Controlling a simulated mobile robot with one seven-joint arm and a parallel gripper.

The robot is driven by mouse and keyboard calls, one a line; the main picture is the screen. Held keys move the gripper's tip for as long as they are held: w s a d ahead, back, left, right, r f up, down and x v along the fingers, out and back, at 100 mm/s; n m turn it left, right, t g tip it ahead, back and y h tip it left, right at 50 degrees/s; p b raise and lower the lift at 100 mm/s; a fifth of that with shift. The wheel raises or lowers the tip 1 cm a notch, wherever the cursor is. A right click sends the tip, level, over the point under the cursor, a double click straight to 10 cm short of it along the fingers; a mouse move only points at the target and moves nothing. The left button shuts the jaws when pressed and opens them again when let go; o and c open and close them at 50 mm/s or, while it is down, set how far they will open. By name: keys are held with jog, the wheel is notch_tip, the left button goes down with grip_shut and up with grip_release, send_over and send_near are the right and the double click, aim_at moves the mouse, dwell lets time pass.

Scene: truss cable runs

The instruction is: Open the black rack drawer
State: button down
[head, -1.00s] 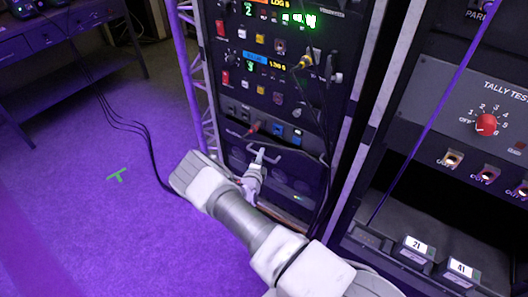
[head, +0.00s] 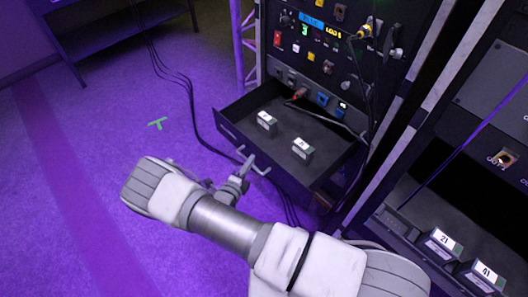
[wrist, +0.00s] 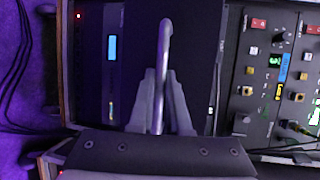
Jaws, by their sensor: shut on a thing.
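The black rack drawer (head: 262,152) is slid well out of the left rack in the head view. Two small dark boxes with white labels, one (head: 267,122) and another (head: 302,149), stand inside it. A light bar handle (head: 254,164) is on its front; it also shows in the wrist view (wrist: 165,50). My gripper (head: 242,178) is at the drawer front, shut on the handle. In the wrist view its two fingers (wrist: 160,110) lie on either side of the bar.
The left rack's panel (head: 325,50) with switches and plugged cables stands above the drawer. The right rack holds an open bay with labelled boxes 21 (head: 440,243) and 41 (head: 485,275). Black cables (head: 185,90) run across the floor. Purple floor (head: 90,130) at the left is mostly clear.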

jog(key=shift+s+a+b, duration=0.3)
jog(key=shift+s+a, duration=1.45)
jog(key=c, duration=1.2)
grip_release()
jog(key=shift+o, duration=0.2)
jog(key=p+v, duration=0.1)
jog(key=v, duration=1.6)
jog(key=shift+s, duration=0.2)
jog(key=shift+a, duration=0.1)
